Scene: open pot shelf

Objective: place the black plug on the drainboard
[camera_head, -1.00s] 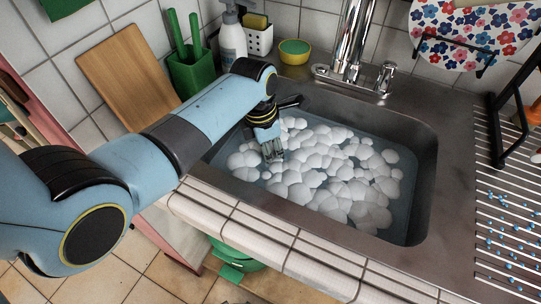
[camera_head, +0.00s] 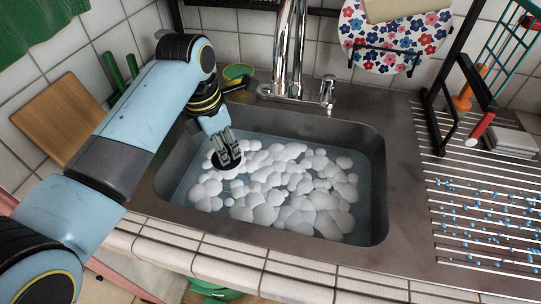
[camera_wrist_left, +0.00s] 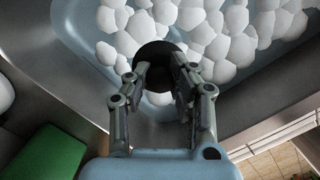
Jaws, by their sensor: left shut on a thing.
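The black plug (camera_head: 228,161) is a dark round disc held at the fingertips of my left gripper (camera_head: 229,148), over the left part of the foam-filled sink. In the left wrist view the plug (camera_wrist_left: 156,58) sits between the fingertips of the left gripper (camera_wrist_left: 161,76), with foam around and beyond it. The drainboard (camera_head: 480,215) is the ridged metal area right of the sink, sprinkled with blue drops. My right gripper is not in view.
The sink (camera_head: 372,190) holds water and white foam (camera_head: 285,185). The chrome faucet (camera_head: 290,55) stands behind it. A black rack (camera_head: 447,100) stands at the drainboard's back, near a red-handled item (camera_head: 481,126). The drainboard's front is clear except for drops.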

